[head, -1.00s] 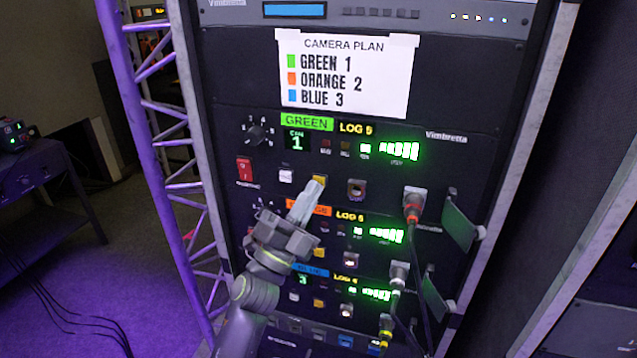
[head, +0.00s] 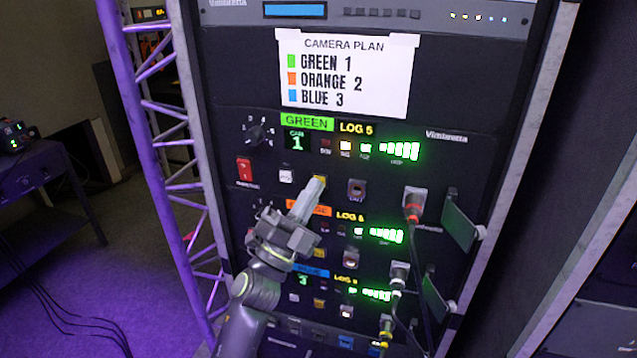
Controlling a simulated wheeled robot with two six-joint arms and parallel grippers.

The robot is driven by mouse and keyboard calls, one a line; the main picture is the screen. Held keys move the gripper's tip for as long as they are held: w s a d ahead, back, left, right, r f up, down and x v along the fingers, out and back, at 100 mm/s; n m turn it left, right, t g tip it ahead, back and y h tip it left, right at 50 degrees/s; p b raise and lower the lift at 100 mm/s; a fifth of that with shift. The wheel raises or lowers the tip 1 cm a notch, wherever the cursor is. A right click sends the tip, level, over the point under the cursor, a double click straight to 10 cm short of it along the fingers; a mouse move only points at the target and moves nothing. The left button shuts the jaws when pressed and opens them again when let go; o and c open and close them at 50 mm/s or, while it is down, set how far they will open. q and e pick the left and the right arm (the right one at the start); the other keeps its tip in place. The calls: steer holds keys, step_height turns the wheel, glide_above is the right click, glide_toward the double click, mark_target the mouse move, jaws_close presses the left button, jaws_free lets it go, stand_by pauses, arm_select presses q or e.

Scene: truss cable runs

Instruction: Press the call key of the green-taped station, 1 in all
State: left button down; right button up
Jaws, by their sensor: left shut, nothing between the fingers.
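The green-taped station (head: 440,165) is the upper of several stacked panels in the rack. Its green tape (head: 307,123) reads GREEN and its display (head: 296,141) shows CAM 1. A white key (head: 286,177) and a yellow key (head: 320,181) sit below the display. My left gripper (head: 313,188) is shut and empty, its fingertips at the yellow key and partly covering it. I cannot tell for sure whether they touch. An amber lamp (head: 345,146) beside the green lamps is lit. My right gripper is not in view.
A camera plan sheet (head: 347,75) hangs above the station. A red-collared plug (head: 413,205) with a hanging cable and a hinged flap (head: 459,219) are to the right. Orange (head: 350,217) and blue (head: 345,280) station labels lie below. A purple-lit truss (head: 150,130) stands left.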

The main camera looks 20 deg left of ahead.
arm_select(q)
steer(key=shift+s, duration=0.1)
steer(key=shift+s+p, duration=0.45)
steer(key=shift+s, duration=0.25)
steer(key=s+p, duration=0.2)
steer(key=s, duration=0.3)
steer(key=shift+a, duration=0.1)
stand_by(0.7)
